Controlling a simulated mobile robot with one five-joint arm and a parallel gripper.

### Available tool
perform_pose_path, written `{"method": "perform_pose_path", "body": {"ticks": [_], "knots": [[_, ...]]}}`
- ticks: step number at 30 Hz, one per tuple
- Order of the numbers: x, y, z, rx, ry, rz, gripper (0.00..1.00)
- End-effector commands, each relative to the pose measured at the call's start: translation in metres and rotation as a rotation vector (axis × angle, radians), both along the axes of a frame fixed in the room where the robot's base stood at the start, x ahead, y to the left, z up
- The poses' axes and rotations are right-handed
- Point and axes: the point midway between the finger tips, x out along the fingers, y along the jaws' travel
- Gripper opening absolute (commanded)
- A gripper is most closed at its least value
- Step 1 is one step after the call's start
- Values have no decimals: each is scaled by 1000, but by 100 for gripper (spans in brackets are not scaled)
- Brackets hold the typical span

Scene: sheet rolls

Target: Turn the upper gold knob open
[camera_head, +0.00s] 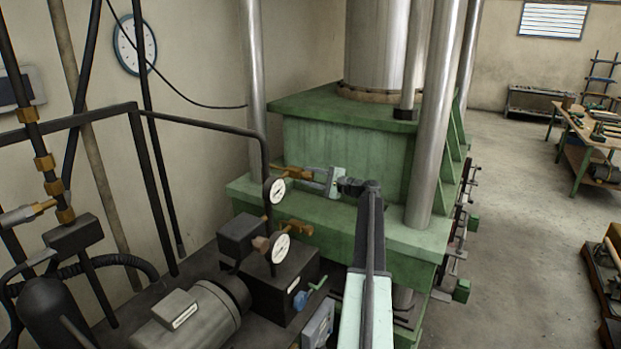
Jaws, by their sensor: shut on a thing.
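The upper gold knob (294,172) sits beside the upper white-faced gauge (278,190), left of the green press block. My gripper (318,176) reaches it from the right, at the end of my arm, and is shut on its right end. The jaws hide that end, and I cannot tell how far the knob is turned. A lower gold knob (299,227) sits below, beside the lower gauge (281,248), apart from my gripper.
The green press (350,150) with steel columns (437,120) stands close behind and right of my gripper. A motor (205,315) and black pipes (155,165) crowd the left. Open floor (535,215) lies at right, before a workbench (590,135).

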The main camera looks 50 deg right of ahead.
Motion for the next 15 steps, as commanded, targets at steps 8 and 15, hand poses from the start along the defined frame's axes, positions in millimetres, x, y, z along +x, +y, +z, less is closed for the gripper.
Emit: {"method": "perform_pose_path", "body": {"ticks": [8, 15], "knots": [[0, -1, 0, -236, -58, -3, 0], [-1, -2, 0, -395, -97, -4, 0]]}}
